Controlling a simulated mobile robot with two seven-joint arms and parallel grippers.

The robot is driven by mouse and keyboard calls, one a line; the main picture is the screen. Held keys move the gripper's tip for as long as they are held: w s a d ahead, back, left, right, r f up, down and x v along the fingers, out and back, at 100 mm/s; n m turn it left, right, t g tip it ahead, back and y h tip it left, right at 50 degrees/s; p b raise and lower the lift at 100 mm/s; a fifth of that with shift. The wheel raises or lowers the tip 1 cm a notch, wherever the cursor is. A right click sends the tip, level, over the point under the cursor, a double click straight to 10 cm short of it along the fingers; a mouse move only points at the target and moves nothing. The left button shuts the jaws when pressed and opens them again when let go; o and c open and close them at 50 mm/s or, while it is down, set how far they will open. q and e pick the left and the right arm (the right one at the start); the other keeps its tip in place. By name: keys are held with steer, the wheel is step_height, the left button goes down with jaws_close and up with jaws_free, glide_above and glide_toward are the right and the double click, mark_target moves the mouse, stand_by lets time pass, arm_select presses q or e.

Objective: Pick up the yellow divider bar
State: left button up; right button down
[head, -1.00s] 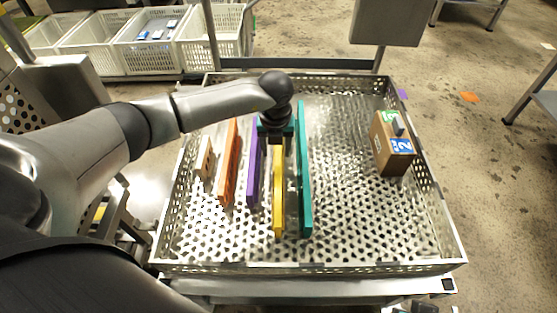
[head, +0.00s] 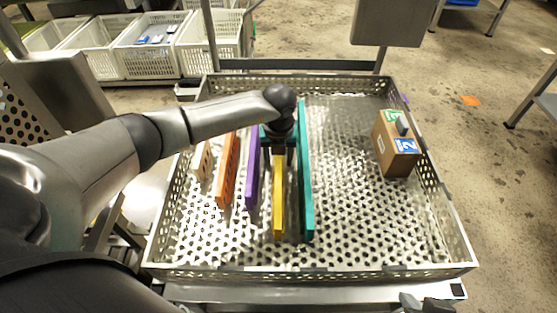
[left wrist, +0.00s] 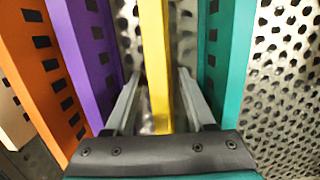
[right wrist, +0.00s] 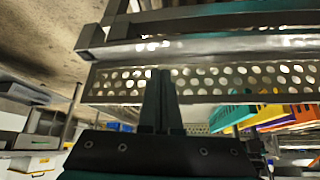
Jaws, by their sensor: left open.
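The yellow divider bar (head: 279,205) stands on edge in the perforated metal tray (head: 345,225), between a purple bar (head: 253,175) and a teal bar (head: 305,180). My left gripper (head: 279,158) is over its far part, pointing down. In the left wrist view, the open fingers (left wrist: 159,74) are on either side of the yellow bar (left wrist: 155,50), with gaps showing. The teal bar (left wrist: 226,60) is close to the right finger. My right gripper (head: 426,303) is at the tray's near right, outside it. Its fingers (right wrist: 158,92) are together and empty in the right wrist view.
An orange bar (head: 227,170) and a beige block (head: 202,160) stand left of the purple bar. A brown box (head: 396,150) with labels sits at the tray's right. The tray floor between teal bar and box is clear. White crates (head: 150,57) stand behind left.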

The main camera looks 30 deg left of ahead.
arm_select(q)
jaws_close()
stand_by(1.3)
